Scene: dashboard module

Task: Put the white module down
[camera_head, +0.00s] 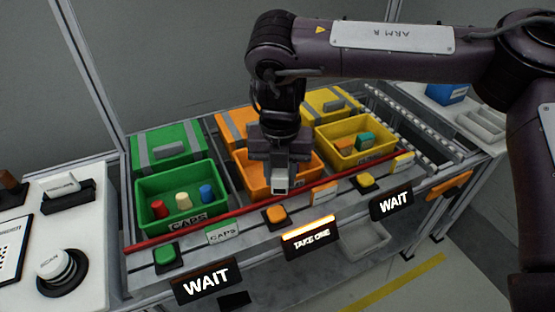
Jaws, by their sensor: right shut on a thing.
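My right gripper (281,168) points down over the front part of the orange bin. It is shut on the white module (280,185), a small pale block with a darker end that sticks out below the fingers. The module looks held above the bin's front edge; I cannot tell its exact height. The orange bin (252,184) is partly hidden behind the gripper. My left gripper is not in view.
A green bin (150,212) on the left holds red, cream and blue caps. A yellow bin (350,161) on the right holds a green and orange piece. A red rail (210,217) runs before the bins. Signs read "WAIT" (206,281) and "TAKE ONE" (311,238). A white side table (85,225) stands left.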

